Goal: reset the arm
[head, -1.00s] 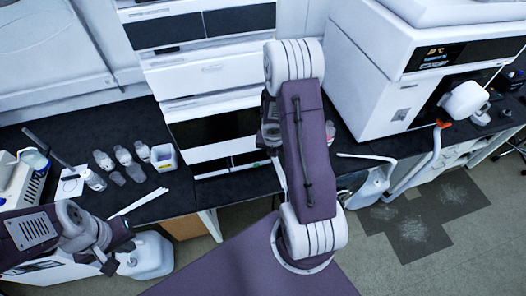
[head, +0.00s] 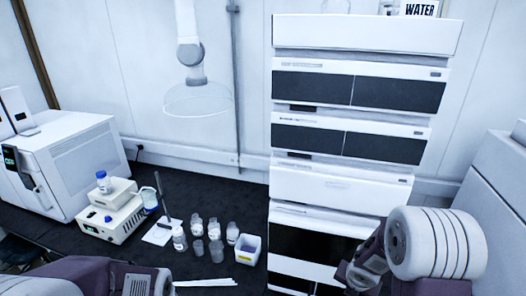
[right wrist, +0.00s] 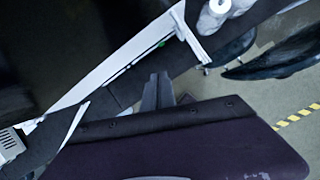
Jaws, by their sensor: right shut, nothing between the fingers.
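My right gripper (right wrist: 158,92) shows in the right wrist view as grey fingers closed together, with nothing between them. Behind it are a dark surface and a strip of floor. In the head view my right arm (head: 432,243) is folded at the lower right, in front of the instrument stack, and its fingertips cannot be made out. My left arm (head: 95,277) shows only as a purple link and pale wrist at the bottom left edge. Its gripper is below the frame.
A tall white instrument stack (head: 340,185) stands on the black bench. Several small bottles and vials (head: 197,228), a pale box (head: 249,249) and a stirrer-like device (head: 108,218) sit left of it. A clear hood (head: 197,100) hangs above.

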